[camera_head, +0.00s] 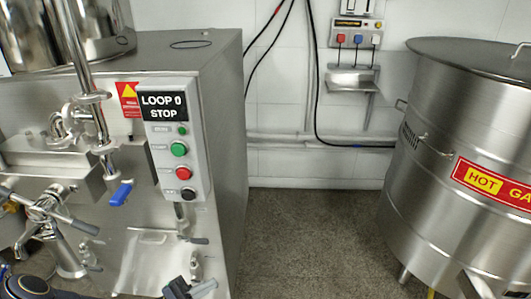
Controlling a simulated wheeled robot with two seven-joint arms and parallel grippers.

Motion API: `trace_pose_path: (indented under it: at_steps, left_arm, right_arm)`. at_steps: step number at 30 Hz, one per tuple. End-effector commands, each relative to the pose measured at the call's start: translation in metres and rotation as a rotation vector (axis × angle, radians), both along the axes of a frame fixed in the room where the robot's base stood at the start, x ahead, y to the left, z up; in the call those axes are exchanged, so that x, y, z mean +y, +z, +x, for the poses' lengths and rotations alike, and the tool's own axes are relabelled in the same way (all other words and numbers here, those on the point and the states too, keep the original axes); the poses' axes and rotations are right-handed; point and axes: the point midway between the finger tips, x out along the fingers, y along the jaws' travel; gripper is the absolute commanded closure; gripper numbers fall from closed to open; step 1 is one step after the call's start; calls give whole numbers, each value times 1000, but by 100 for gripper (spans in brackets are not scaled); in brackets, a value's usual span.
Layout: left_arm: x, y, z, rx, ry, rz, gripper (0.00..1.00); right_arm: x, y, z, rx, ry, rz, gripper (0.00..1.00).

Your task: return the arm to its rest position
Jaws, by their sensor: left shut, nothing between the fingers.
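My left gripper (190,288) shows at the bottom edge, left of centre, low in front of the steel mill cabinet (222,120). Its fingers are shut with nothing between them, and only its tip part is in the picture. A dark part of my left arm shows in the bottom left corner.
The cabinet carries a control box (175,150) reading "LOOP 0 STOP", a blue-handled valve (120,194) and steel pipework at left. The vessel has a "HOT" label (484,180). A wall box (356,32) hangs behind. Speckled floor (315,235) between cabinet and vessel is clear.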

Motion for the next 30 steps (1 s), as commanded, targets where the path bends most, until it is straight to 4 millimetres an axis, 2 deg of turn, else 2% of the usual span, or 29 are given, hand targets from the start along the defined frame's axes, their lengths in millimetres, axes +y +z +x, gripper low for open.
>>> trace_pose_path:
  at_steps: [1, 3, 9, 14, 22, 30]
  left_arm:
    - [-5, 17, -8, -30, -86, 106, 100]
    - [-11, 35, -22, -57, -189, 243, 100]
    - [-15, 74, -64, -135, -392, 653, 100]
    - [-8, 99, -97, -206, -453, 981, 100]
    - [18, 134, -145, -350, -341, 1476, 100]
    - [39, 153, -170, -467, -117, 1732, 100]
  right_arm:
    - [0, 0, 0, 0, 0, 0, 100]
    - [0, 0, 0, 0, 0, 0, 100]
    - [0, 0, 0, 0, 0, 0, 100]
    - [0, 0, 0, 0, 0, 0, 100]
    - [0, 0, 0, 0, 0, 0, 100]
    - [0, 0, 0, 0, 0, 0, 100]
